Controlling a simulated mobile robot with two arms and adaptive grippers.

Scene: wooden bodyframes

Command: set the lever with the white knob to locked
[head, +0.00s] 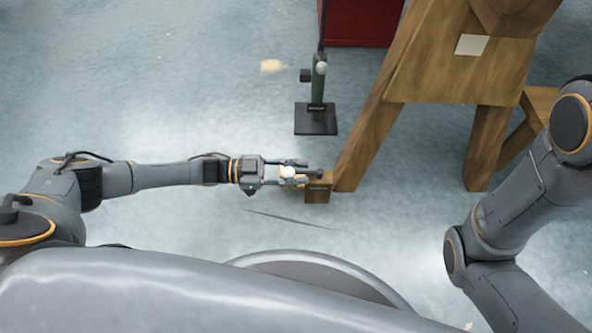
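A white knob (288,172) shows between the fingers of my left gripper (299,174). The fingers lie on either side of it, and I cannot tell whether they press on it. A dark lever part (314,174) shows just beyond the fingertips, above a small wooden block (318,192) with a dark label. The label is too small to read, so the lever's setting is unclear. My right gripper is out of view; only links of my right arm show at the right.
A wooden frame (375,125) with slanted legs rises beside the block. A red box (362,22) is at the back.

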